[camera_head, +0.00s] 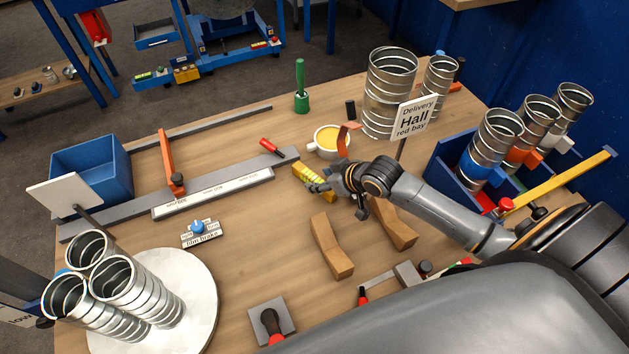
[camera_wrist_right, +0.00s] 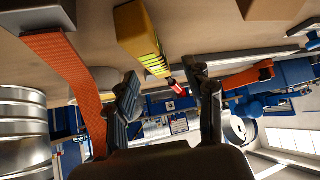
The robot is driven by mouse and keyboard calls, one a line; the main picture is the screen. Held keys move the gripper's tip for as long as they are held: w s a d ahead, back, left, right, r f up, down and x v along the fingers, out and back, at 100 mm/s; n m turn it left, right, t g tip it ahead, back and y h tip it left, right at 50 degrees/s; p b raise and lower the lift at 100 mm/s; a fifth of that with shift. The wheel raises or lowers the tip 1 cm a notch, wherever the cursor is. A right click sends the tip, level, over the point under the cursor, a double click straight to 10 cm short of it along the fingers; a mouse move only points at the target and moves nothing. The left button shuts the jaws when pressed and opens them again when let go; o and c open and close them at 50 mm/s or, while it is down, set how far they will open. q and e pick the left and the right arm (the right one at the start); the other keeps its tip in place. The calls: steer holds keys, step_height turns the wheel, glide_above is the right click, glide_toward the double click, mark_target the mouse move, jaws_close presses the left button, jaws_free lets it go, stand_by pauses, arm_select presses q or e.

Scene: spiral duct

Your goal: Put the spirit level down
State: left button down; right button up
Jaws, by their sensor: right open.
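The yellow spirit level (camera_head: 306,172) lies on the wooden workbench (camera_head: 262,240), near the middle. My right gripper (camera_head: 322,187) is low over the bench at the level's near right side and hides part of it. In the right wrist view the level (camera_wrist_right: 138,32) appears ahead of the gripper (camera_wrist_right: 163,84). The two fingers are spread apart with nothing clamped between them. I cannot tell whether a finger touches the level. My left gripper is not in view.
A cup of yellow liquid (camera_head: 326,142) stands just behind the level. Two curved wooden blocks (camera_head: 330,247) lie in front. A long metal rail (camera_head: 225,187) is at the left.

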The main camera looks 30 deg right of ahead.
mark_target(316, 178)
steer(key=x, duration=0.5)
steer(key=shift+d+f, duration=0.1)
steer(key=shift+d, duration=0.25)
jaws_close()
